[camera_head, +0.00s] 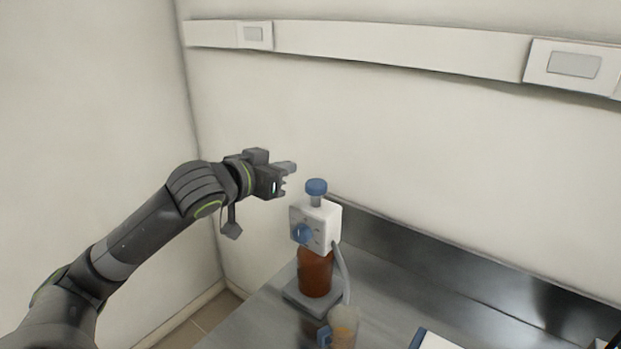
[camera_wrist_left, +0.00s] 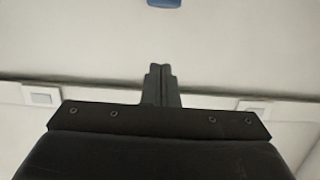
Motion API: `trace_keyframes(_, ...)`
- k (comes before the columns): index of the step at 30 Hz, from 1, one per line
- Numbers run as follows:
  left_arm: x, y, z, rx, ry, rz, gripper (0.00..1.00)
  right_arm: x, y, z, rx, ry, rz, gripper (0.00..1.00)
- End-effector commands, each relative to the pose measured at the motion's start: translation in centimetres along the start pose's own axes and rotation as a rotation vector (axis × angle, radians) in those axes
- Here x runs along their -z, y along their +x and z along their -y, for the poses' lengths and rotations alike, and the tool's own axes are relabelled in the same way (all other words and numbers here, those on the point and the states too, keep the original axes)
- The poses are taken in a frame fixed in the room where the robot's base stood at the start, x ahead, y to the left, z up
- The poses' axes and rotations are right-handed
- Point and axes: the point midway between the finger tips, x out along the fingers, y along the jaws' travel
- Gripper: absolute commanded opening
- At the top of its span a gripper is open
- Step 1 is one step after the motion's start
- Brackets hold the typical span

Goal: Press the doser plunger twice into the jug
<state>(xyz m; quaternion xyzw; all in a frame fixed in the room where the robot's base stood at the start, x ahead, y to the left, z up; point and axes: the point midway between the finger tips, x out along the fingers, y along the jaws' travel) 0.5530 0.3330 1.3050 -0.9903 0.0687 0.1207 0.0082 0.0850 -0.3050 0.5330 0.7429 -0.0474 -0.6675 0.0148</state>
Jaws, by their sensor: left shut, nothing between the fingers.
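The doser (camera_head: 315,225) is a white box on an amber bottle (camera_head: 315,272), with a blue-topped plunger (camera_head: 316,187) standing up from it and a blue knob on its front. A pale tube runs from its side down to the jug (camera_head: 344,322). The jug is clear with a blue handle and an amber tint, partly cut off by the lower edge. My left gripper (camera_head: 289,174) is shut and empty, left of the plunger top, slightly above it and apart from it. In the left wrist view the shut fingers (camera_wrist_left: 160,82) show, with a blue piece at the top edge, probably the plunger top.
The bottle stands on a grey plate (camera_head: 298,297) on a steel bench (camera_head: 390,285) with a raised back edge. A white and blue item (camera_head: 432,340) lies at the lower edge. A rail with sockets (camera_head: 400,48) runs along the wall. The air above the doser is clear.

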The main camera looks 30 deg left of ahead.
Motion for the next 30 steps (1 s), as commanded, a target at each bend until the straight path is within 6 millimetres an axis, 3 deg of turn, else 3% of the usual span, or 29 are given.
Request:
trace_keyframes(20, 0.2, 8.6, -0.1, -0.002, -0.005, 0.003, 0.00, 0.3, -2.8, -0.5, -0.003, -0.001, 0.000, 0.28)
trace_keyframes(30, -3.6, 9.6, -0.1, 0.000, -0.001, 0.004, 0.00, 0.5, -4.1, -0.6, -0.003, -0.001, -0.001, 0.28)
